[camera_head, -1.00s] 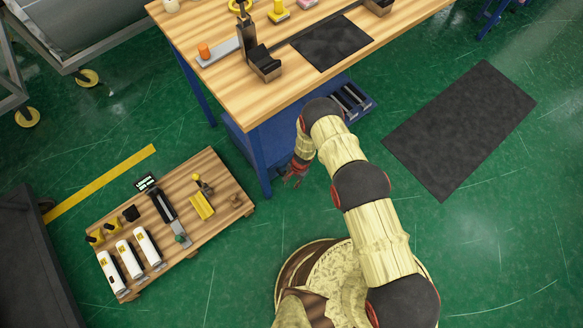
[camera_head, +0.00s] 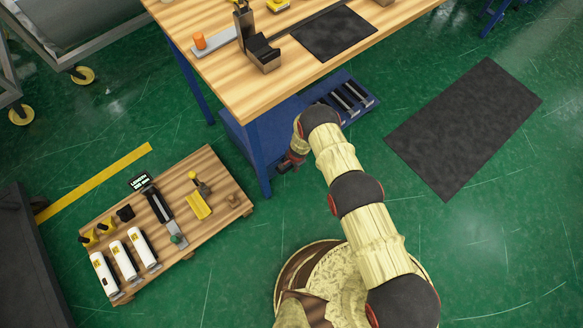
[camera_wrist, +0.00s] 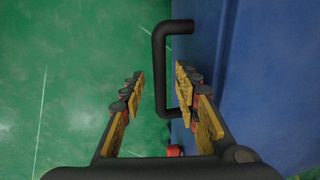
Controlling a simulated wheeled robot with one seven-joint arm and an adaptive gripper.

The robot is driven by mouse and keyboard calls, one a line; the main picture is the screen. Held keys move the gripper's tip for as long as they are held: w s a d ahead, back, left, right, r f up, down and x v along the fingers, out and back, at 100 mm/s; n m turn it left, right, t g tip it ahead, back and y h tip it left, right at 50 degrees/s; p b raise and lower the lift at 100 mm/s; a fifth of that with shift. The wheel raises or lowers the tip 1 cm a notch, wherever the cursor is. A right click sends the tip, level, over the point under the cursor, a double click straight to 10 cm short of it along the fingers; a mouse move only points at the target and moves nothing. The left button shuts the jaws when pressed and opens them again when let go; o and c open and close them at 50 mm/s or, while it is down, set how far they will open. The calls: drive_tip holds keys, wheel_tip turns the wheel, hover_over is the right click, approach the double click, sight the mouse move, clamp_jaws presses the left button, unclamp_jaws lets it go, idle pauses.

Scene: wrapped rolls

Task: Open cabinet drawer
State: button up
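A blue cabinet (camera_head: 247,150) stands under the wooden workbench, partly hidden by the bench top and my arm. In the wrist view its blue face (camera_wrist: 270,80) fills the right side. A black U-shaped handle (camera_wrist: 158,70) sticks out from that face. My gripper (camera_wrist: 160,88) is open, with one finger on each side of the handle's long bar. I cannot tell whether either finger touches the bar. In the head view my gripper (camera_head: 287,163) is low beside the cabinet, small and partly hidden by the bench leg and arm.
The workbench (camera_head: 225,75) overhangs the cabinet, and its blue leg (camera_head: 258,160) is close to my gripper. A low wooden pallet (camera_head: 205,165) with tools lies left. Green floor is clear around a dark mat (camera_head: 465,130).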

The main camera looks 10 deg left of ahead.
drive_tip(key=shift+a+f, duration=0.1)
drive_tip(key=shift+f, duration=0.25)
drive_tip(key=c, duration=0.4)
drive_tip(key=c, duration=0.3)
clamp_jaws()
